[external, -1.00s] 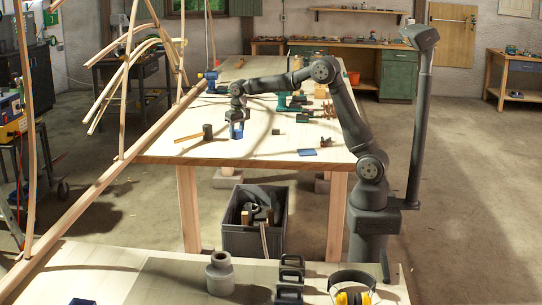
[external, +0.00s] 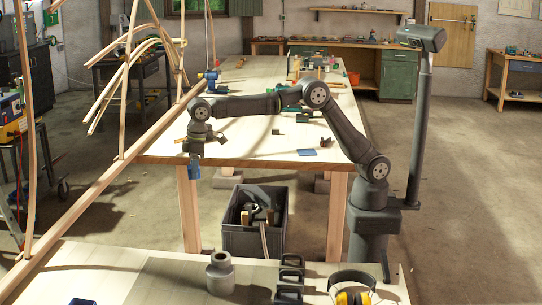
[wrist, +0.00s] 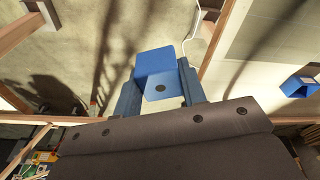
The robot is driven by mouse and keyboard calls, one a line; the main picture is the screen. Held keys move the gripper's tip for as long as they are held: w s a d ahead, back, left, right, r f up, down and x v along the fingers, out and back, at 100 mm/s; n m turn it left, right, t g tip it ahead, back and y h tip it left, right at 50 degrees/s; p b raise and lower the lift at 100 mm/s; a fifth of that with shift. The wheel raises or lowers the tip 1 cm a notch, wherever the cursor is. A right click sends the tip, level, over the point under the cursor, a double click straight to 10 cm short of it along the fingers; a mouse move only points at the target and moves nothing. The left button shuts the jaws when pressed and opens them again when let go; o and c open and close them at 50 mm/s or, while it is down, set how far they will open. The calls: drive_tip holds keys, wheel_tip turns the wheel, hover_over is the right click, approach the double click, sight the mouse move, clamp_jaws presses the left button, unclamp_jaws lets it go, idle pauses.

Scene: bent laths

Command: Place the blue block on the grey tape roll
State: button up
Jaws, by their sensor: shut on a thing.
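My gripper (external: 194,160) hangs just off the near left edge of the long workbench, over the floor. It is shut on the blue block (wrist: 154,62), which sits between blue fingers in the wrist view; in the external view the block is small and blends with the fingers. A grey, stepped, hollow-topped round piece (external: 220,276), probably the grey tape roll, stands on the near bench, closer to the camera than my gripper. Its top looks free.
A dark crate (external: 238,242) with odd pieces stands on the floor between the benches. Black clamps (external: 290,277) and yellow ear defenders (external: 352,297) lie right of the grey piece. A long lath (external: 95,190) slants along the left. The near bench's left-middle is mostly clear.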

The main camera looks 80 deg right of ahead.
drive_tip(key=s+a+r+n, duration=0.1)
drive_tip(key=s+a+n, duration=0.1)
drive_tip(key=s+a, duration=0.35)
drive_tip(key=s+a+n, duration=0.1)
drive_tip(key=s+a, duration=0.1)
drive_tip(key=a, duration=0.6)
drive_tip(key=s+a+r+n, duration=0.1)
drive_tip(key=s+a+n, duration=0.15)
drive_tip(key=a, duration=0.45)
hover_over(219, 257)
drive_tip(key=shift+m+y, duration=0.25)
drive_tip(key=shift+y, duration=0.05)
drive_tip(key=f, duration=0.7)
drive_tip(key=shift+s+d+f, duration=0.1)
drive_tip(key=shift+s+d, duration=0.05)
drive_tip(key=shift+d, duration=0.25)
drive_tip(key=shift+a+f, duration=0.1)
drive_tip(key=shift+a, duration=0.05)
drive_tip(key=shift+f, duration=1.95)
drive_tip(key=shift+f, duration=0.1)
drive_tip(key=o, duration=1)
drive_tip(key=r, duration=0.4)
drive_tip(key=s+d+r, duration=0.1)
drive_tip(key=r, duration=0.7)
drive_tip(key=shift+s+d, duration=0.15)
